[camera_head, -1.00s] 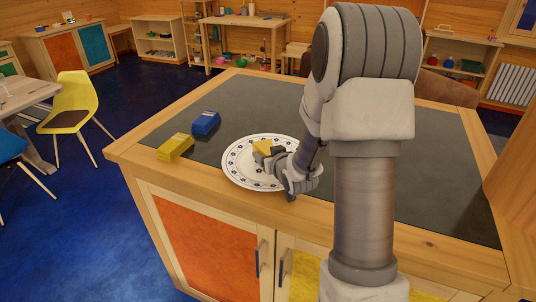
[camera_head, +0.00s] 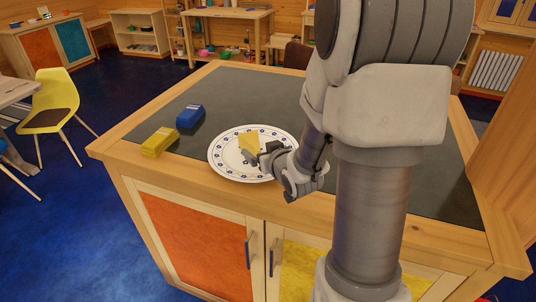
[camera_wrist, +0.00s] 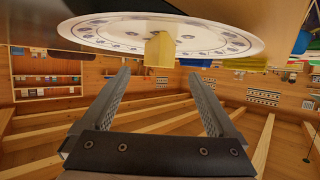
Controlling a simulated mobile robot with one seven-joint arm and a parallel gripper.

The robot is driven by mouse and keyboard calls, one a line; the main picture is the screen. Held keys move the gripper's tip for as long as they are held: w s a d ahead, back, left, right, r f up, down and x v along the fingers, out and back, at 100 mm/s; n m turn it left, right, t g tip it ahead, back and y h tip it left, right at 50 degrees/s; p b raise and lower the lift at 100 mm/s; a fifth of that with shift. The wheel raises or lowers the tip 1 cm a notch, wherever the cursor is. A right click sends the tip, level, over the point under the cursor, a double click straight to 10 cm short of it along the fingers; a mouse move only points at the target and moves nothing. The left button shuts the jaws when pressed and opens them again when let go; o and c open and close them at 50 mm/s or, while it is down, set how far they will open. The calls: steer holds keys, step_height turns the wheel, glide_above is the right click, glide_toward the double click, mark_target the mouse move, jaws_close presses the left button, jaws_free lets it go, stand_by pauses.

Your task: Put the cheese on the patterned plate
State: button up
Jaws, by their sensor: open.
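The patterned plate (camera_head: 222,158) is white with a dark blue motif and lies on the dark counter top. The yellow cheese wedge (camera_head: 249,141) rests on it near the middle. In the wrist view, the cheese (camera_wrist: 159,50) stands against the plate (camera_wrist: 105,33), which appears upside down at the top. My gripper (camera_head: 257,155) is at the plate's right side, low and close to the cheese. In the wrist view, my gripper (camera_wrist: 158,75) is open, with empty space between its fingers. The cheese shows beyond the fingertips. My wrist hides part of the plate's right side.
A yellow box (camera_head: 160,142) and a blue box (camera_head: 190,116) lie left of the plate on the wood-edged counter (camera_head: 215,92). The counter behind the plate is clear. A yellow chair (camera_head: 50,100) stands on the blue floor at left.

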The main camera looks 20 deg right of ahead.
steer(key=shift+v, duration=0.95)
steer(key=shift+f+b, duration=0.15)
steer(key=shift+b, duration=0.65)
steer(key=shift+s+a+b, duration=0.1)
steer(key=shift+s+b, duration=0.1)
steer(key=shift+b, duration=0.35)
steer(key=b+v, duration=0.2)
steer(key=b, duration=0.2)
steer(key=shift+s+r, duration=0.15)
steer(key=shift+r, duration=0.1)
steer(key=shift+r, duration=0.1)
